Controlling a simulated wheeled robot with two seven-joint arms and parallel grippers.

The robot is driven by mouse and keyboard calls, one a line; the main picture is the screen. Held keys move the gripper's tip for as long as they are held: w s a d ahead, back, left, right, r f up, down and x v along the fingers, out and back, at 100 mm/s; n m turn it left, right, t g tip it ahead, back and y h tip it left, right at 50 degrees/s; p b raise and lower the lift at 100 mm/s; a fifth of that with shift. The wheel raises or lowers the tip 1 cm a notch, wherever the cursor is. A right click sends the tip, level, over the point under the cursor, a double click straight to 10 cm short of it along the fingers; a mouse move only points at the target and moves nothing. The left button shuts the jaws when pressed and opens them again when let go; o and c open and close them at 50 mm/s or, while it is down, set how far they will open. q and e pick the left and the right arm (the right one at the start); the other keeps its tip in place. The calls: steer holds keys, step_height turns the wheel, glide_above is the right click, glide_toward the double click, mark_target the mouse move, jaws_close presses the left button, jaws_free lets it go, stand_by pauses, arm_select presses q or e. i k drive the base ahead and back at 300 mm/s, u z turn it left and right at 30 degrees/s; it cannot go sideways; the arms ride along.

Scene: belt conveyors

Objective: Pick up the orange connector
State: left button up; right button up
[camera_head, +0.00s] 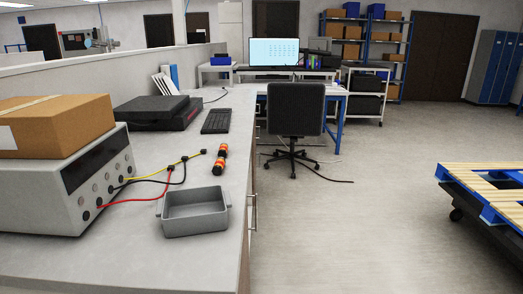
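The orange connector (219,160) is a short orange and black cylinder-like piece lying on the grey workbench (120,258). It lies just behind a grey open tray (194,227) and close to the bench's right edge. The tray has a handle at each side and looks empty. Neither of my grippers shows in the head view, so no gripper is seen near the connector.
A grey instrument (62,222) with red, yellow and black leads stands at the left, with a cardboard box (55,125) on top. The lead ends lie near the connector. A black case (158,112) and keyboard (217,121) lie behind. A chair (295,108) stands beyond the bench.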

mark_target(223, 150)
steer(key=z, duration=1.6)
steer(key=i, duration=2.05)
steer(key=u, duration=4)
steer(key=i, duration=0.1)
steer(key=z, duration=0.25)
